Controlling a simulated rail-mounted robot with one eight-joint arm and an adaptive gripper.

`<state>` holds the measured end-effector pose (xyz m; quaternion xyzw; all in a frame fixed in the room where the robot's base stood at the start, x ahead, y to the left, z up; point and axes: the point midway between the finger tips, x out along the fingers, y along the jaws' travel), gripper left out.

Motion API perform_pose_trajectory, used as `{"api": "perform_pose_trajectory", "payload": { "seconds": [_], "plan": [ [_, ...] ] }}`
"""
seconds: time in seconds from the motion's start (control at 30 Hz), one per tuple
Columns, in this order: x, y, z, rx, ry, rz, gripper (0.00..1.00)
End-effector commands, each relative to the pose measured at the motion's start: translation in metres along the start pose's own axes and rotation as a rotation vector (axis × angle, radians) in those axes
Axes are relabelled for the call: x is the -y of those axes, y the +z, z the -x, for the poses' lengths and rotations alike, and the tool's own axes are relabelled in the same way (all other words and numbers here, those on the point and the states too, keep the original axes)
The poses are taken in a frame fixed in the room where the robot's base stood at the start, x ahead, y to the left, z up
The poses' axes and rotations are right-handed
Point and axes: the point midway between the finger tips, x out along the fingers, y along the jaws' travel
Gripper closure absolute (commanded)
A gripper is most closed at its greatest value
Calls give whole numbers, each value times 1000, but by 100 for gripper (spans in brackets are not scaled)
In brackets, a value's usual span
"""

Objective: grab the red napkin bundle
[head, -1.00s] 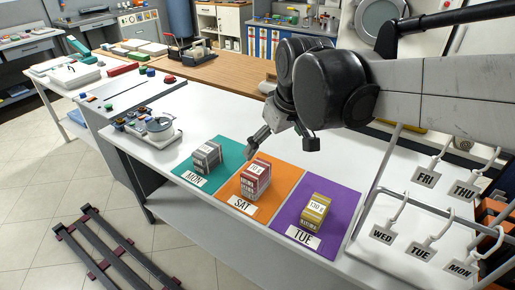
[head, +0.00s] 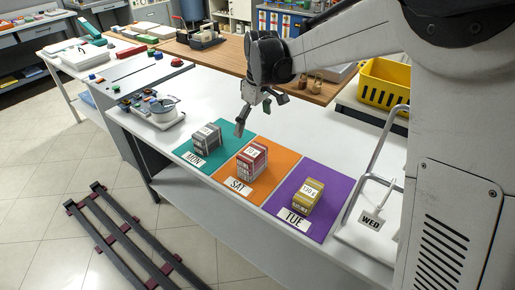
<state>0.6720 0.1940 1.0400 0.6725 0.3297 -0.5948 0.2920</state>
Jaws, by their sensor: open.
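The red napkin bundle (head: 252,163) stands on the orange mat (head: 268,179) marked SAT. A grey bundle (head: 206,139) stands on the teal mat (head: 225,130) marked MON. A yellow bundle (head: 308,197) with a 130 g label stands on the purple mat (head: 327,217) marked TUE. My gripper (head: 260,112) is open and empty. It hangs above and behind the mats, with one finger pointing down near the top edge of the teal mat. It appears apart from the red bundle, which is in plain view.
A small scale (head: 162,112) and coloured items sit at the counter's left. A yellow basket (head: 385,86) stands at the back right. A white rack with a WED tag (head: 370,221) is right of the purple mat. White counter is clear behind the mats.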

Motion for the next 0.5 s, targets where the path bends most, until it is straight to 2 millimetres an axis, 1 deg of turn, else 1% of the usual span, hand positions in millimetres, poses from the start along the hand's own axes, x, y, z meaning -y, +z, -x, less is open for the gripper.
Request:
{"api": "perform_pose_trajectory", "payload": {
  "seconds": [0.17,0.4,0.5],
  "plan": [
    [0,-1,-21,2,-2,3,0],
    [-1,0,-64,1,-1,3,0],
    [-1,0,-77,1,-1,2,0]
  ]
}}
